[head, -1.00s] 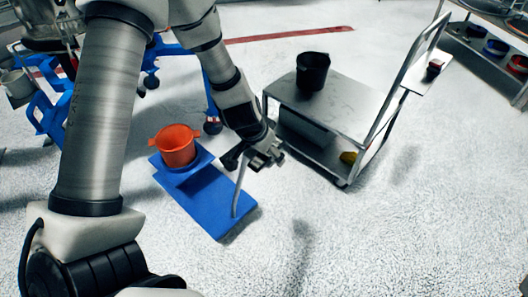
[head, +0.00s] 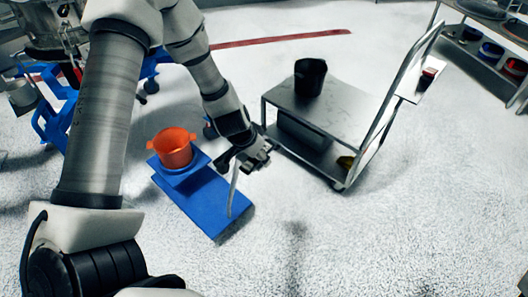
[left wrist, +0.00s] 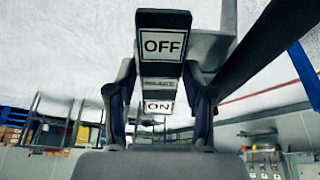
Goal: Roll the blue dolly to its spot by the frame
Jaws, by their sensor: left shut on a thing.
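The blue dolly (head: 210,205) is a flat low platform on the floor in the middle of the head view. It carries an orange bucket (head: 174,149) at its far left end, and a thin grey handle (head: 234,188) rises near its near right end. My left gripper (head: 254,157) is at the top of this handle, above the platform. In the left wrist view my left gripper (left wrist: 160,115) is shut on the handle's top, a part with OFF and ON labels (left wrist: 164,44). The blue frame (head: 52,120) stands at the left, partly behind my arm. My right gripper is not seen.
A metal cart (head: 330,108) with a black bucket (head: 310,77) stands close to the right of my left gripper. A shelf with coloured bins (head: 490,52) is at the far right. The floor in front of the dolly and at lower right is clear.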

